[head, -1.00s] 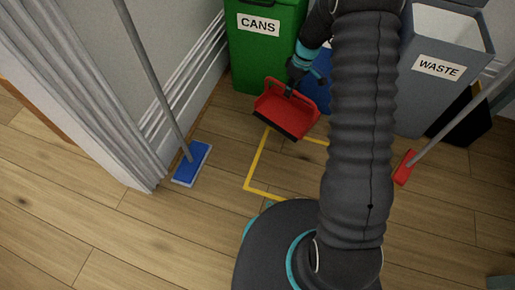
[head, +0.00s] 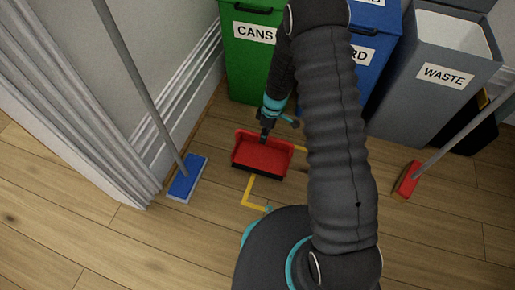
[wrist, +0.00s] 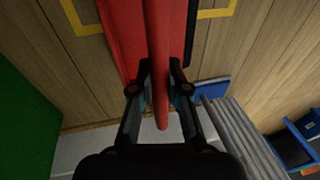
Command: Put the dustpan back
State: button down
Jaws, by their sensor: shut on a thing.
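The red dustpan (head: 262,153) is in the middle of the head view, its dark front lip toward me. My gripper (head: 266,132) is behind it, shut on its handle. In the wrist view, both fingers of my gripper (wrist: 160,78) close on the red handle (wrist: 157,40), and the pan (wrist: 122,40) extends beyond. A yellow floor outline (head: 249,196) is partly hidden behind the dustpan and my arm. It also shows in the wrist view (wrist: 84,22). The dustpan overlaps the outline's far left part in the picture. I cannot tell whether it touches the floor.
A green CANS bin (head: 248,70), a blue bin (head: 378,60) and a grey WASTE bin (head: 432,95) stand behind. A blue mop head (head: 187,178) is at left by the wall, and a red broom head (head: 408,178) at right.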

aim_at(258, 157)
jog(key=shift+s+a+f+b, duration=0.15)
jog(key=shift+a+f, duration=0.3)
jog(key=shift+f, duration=0.5)
jog(key=shift+s+a+f+b, duration=0.1)
jog(key=shift+s+a+f, duration=0.25)
jog(key=shift+f, duration=0.6)
jog(key=shift+s+a+f+b, duration=0.15)
jog(key=shift+a+f, duration=0.35)
jog(key=shift+f, duration=0.6)
jog(key=c, duration=1.2)
grip_release()
jog(key=shift+o, duration=0.2)
jog(key=p+v, duration=0.1)
jog(key=v, duration=1.1)
jog(key=shift+s+r+p, duration=0.1)
jog(key=shift+r+p, duration=0.15)
jog(key=shift+p, duration=0.1)
